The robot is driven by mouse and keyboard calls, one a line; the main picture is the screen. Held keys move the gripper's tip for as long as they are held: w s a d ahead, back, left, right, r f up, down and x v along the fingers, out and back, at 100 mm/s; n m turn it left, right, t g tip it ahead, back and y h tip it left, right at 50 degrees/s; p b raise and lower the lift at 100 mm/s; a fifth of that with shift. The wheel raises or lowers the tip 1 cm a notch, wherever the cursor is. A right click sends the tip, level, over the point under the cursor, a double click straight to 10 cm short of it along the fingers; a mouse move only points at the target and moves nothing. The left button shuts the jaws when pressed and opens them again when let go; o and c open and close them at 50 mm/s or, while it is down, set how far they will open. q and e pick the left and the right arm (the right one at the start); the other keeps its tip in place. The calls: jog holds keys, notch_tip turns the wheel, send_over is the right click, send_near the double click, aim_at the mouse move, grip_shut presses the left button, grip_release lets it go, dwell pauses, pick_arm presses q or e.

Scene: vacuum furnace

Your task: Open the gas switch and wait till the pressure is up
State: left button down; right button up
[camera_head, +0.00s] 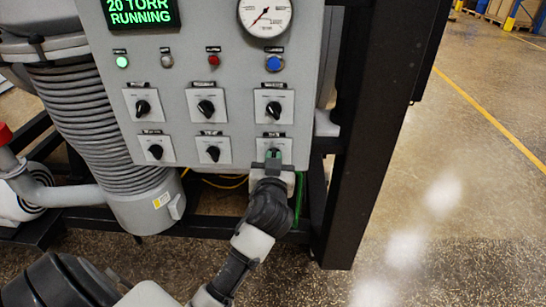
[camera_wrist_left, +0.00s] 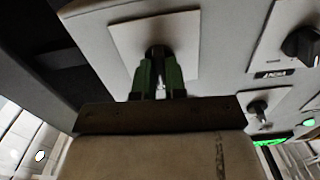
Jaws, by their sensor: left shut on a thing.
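The control panel (camera_head: 185,70) fills the upper middle of the head view, with two rows of black rotary switches. My left gripper (camera_head: 273,158) reaches up from below to the lower right switch (camera_head: 281,145); its fingers cover most of that knob. In the left wrist view, the green fingers of my left gripper (camera_wrist_left: 160,75) are shut on the dark knob (camera_wrist_left: 157,52) in front of its pale square plate (camera_wrist_left: 188,30). The knob's pointer direction is hidden. A green display (camera_head: 140,12) reads "20 TORR RUNNING". A round gauge (camera_head: 265,16) has a red needle. My right gripper is out of view.
Other switches sit close by, such as the one above (camera_head: 273,109) and the one to the left (camera_head: 213,153). A dark frame post (camera_head: 362,150) stands right of the panel. A ribbed grey cylinder (camera_head: 95,120) stands left. The floor at right is open.

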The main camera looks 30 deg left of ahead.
pick_arm(q)
jog(key=m+p, duration=0.2)
jog(key=m, duration=0.2)
jog(key=shift+m, duration=0.4)
jog(key=shift+m, duration=0.3)
jog(key=c, duration=1.2)
grip_release()
jog(key=b+v, duration=0.2)
jog(key=v, duration=0.8)
jog(key=shift+s+d+b, duration=0.25)
jog(key=shift+d+b, duration=0.1)
jog(key=shift+b, duration=0.05)
